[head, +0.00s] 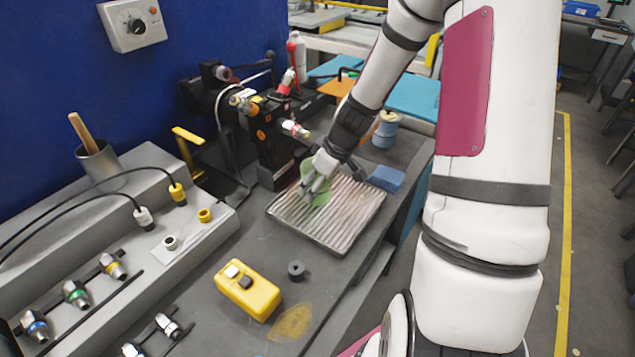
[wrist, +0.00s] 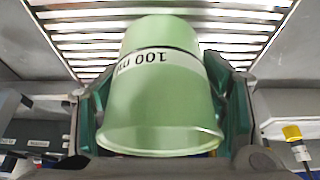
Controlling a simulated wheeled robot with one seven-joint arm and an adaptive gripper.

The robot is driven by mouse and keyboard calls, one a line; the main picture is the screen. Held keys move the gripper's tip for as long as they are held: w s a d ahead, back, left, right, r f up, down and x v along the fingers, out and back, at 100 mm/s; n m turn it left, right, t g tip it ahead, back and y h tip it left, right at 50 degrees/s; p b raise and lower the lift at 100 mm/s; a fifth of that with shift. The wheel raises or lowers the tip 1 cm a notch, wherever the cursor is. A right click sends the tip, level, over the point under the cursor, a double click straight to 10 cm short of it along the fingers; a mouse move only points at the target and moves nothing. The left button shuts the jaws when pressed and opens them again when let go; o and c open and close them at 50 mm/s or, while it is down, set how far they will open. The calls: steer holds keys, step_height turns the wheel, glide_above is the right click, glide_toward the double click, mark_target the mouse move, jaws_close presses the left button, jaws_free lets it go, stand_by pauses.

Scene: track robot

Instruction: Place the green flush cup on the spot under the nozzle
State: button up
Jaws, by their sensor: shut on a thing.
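The green flush cup (wrist: 160,105) fills the middle of the wrist view, with a white band marked "100 ml". My gripper (wrist: 163,100) is shut on it, one finger on each side. In the head view the cup (head: 316,186) is partly hidden by my gripper (head: 318,182), at the slatted grate (head: 345,222). I cannot tell whether the cup touches the grate. The nozzle (head: 296,129) seems to be the fitting on the front of the black machine, just behind and left of the cup. The spot under it is not clearly visible.
A yellow button box (head: 247,291) and a small black ring (head: 296,270) lie on the bench in front of the grate. The black machine (head: 270,125) stands behind.

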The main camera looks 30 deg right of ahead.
steer(key=shift+f, duration=0.1)
steer(key=o, duration=1.3)
steer(key=shift+c, duration=0.2)
steer(key=p+v, duration=0.1)
steer(key=v, duration=1)
steer(key=s+a+r+m+h, duration=0.1)
steer(key=s+a+r, duration=0.6)
steer(key=a+r, duration=0.35)
steer(key=s+a+r+m, duration=0.1)
steer(key=s+a+r, duration=0.1)
steer(key=s, duration=0.4)
steer(key=s+a+r+m, duration=0.2)
steer(key=s+a+r, duration=0.1)
steer(key=s, duration=0.4)
steer(key=shift+r+t+h, duration=0.4)
steer(key=shift+r, duration=0.15)
steer(key=shift+s+a, duration=0.1)
steer(key=shift+s, duration=0.05)
